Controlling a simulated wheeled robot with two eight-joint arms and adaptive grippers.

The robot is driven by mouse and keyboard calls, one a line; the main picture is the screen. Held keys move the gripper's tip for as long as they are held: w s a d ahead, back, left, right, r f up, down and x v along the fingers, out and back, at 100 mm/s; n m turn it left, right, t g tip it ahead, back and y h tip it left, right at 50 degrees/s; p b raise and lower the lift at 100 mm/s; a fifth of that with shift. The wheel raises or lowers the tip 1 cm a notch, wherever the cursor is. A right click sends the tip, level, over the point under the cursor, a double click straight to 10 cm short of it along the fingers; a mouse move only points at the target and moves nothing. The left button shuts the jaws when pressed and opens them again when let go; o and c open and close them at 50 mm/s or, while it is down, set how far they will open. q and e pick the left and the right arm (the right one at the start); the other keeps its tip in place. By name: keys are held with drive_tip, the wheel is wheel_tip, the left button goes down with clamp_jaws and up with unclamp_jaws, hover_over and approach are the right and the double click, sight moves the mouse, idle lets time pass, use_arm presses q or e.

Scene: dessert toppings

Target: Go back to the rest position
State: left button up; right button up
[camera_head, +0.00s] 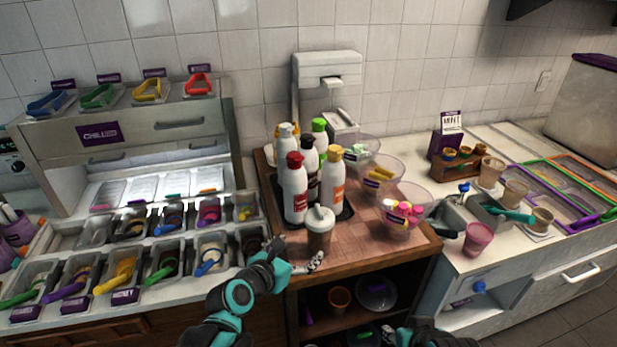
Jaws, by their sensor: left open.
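My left gripper (316,262) is at the front edge of the wooden counter, just below a brown cup with a white lid (320,230). Its jaws are small in this view; it is open and holds nothing that I can see. The cup stands upright on the counter, and I see no grip on it. My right gripper (388,334) shows only partly at the bottom edge, in front of the lower shelf. Whether its jaws are open or shut is not clear.
Several sauce bottles (295,188) stand behind the cup. Clear bowls of toppings (404,211) are to their right. A topping station with small bins (120,275) fills the left. A pink cup (477,239) stands on the right counter. Open shelves lie below the wooden top.

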use_arm(q)
drive_tip(key=shift+s, duration=0.1)
drive_tip(key=s+a+f+m+g+y, duration=0.2)
drive_tip(key=s+a+m, duration=0.4)
drive_tip(key=m, duration=0.9)
drive_tip(key=s+a+f+m+g+y, duration=0.2)
drive_tip(key=s+a+m, duration=0.4)
drive_tip(key=s+m, duration=0.6)
drive_tip(key=m+g+y, duration=0.1)
drive_tip(key=m+y, duration=0.1)
drive_tip(key=m, duration=0.1)
drive_tip(key=shift+a+m, duration=0.3)
drive_tip(key=shift+a, duration=0.1)
